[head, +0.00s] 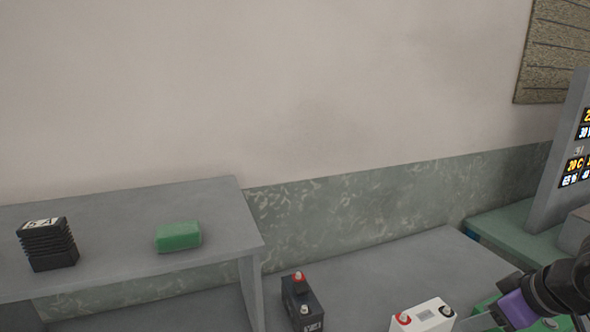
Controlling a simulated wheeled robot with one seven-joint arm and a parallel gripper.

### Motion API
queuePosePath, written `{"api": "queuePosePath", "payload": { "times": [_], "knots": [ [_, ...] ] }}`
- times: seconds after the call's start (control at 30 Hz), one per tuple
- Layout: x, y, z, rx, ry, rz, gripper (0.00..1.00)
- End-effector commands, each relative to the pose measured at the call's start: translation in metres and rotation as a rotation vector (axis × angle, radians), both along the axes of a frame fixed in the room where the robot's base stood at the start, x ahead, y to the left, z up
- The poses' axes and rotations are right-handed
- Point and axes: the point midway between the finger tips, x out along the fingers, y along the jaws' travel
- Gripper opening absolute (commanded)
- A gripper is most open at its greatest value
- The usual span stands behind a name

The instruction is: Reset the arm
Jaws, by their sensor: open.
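My arm enters at the lower right of the head view, with a black joint and a purple section. A green battery (488,304) lies partly hidden behind my arm.
A dark battery (301,302) stands left of the white one on a grey surface (385,270). A raised grey shelf (110,215) at left bears a black ribbed block (48,246) and a green block (178,236). A display panel (572,150) stands at right.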

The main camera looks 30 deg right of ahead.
Motion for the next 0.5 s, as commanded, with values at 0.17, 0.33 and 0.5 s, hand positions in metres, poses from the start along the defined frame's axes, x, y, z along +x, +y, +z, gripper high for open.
{"api": "queuePosePath", "payload": {
  "times": [0.17, 0.33, 0.5],
  "knots": [
    [0.081, 0.004, 0.071, -0.083, -0.377, 0.057, 0.58],
    [0.146, 0.031, 0.16, -0.132, -0.77, 0.109, 0.58],
    [0.172, 0.057, 0.236, -0.144, -1.119, 0.106, 0.58]
  ]
}}
